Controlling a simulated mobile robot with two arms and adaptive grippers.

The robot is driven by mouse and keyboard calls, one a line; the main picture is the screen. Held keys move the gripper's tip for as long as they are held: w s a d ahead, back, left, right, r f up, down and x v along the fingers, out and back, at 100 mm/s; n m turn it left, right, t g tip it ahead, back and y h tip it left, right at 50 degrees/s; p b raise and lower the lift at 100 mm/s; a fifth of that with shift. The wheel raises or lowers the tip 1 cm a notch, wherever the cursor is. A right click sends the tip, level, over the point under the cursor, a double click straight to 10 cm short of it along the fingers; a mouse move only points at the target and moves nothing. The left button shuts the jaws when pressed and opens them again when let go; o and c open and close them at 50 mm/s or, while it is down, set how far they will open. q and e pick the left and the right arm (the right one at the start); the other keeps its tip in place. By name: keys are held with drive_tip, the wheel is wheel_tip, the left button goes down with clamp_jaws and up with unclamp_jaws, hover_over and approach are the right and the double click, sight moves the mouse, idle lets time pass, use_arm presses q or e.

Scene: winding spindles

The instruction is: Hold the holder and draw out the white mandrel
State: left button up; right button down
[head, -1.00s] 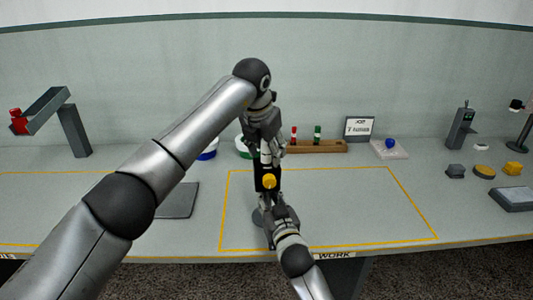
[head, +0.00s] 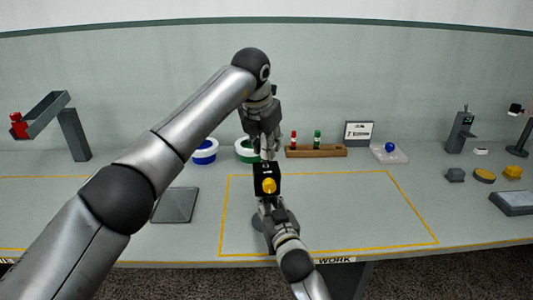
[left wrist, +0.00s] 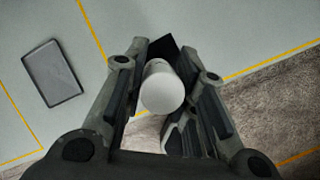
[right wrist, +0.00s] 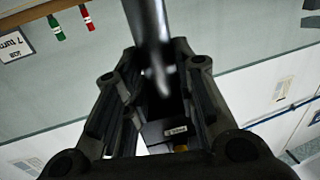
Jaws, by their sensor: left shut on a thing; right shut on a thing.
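The holder's black block (head: 266,168) has a yellow knob (head: 269,185) on its near face and is at the left part of the marked work area. My right gripper (head: 270,203) is shut on the holder from the near side. In the right wrist view, a dark shiny post (right wrist: 150,40) and a labelled dark block (right wrist: 170,131) are at its jaws. My left gripper (head: 265,155) is above the holder, pointing down, shut on the white mandrel. The mandrel (left wrist: 162,88) shows as a white cylinder between its fingers. Whether its lower end is still inside the holder is hidden.
A wooden rack (head: 316,151) with red and green spindles stands behind. Blue (head: 205,152) and green (head: 246,150) ringed spools are left of it. A grey plate (head: 175,205) lies left. The right of the yellow-lined area is clear.

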use_arm(q)
wheel_tip(320, 180, up, 7)
drive_tip(key=shift+r, duration=0.15)
use_arm(e)
drive_tip(key=shift+f, duration=0.45)
drive_tip(key=c, duration=1.5)
unclamp_jaws()
use_arm(q)
drive_tip(key=shift+w, duration=0.1)
use_arm(e)
drive_tip(key=o, duration=0.4)
drive_tip(key=shift+w+r, duration=0.1)
drive_tip(key=shift+r, duration=0.1)
drive_tip(key=shift+r, duration=0.1)
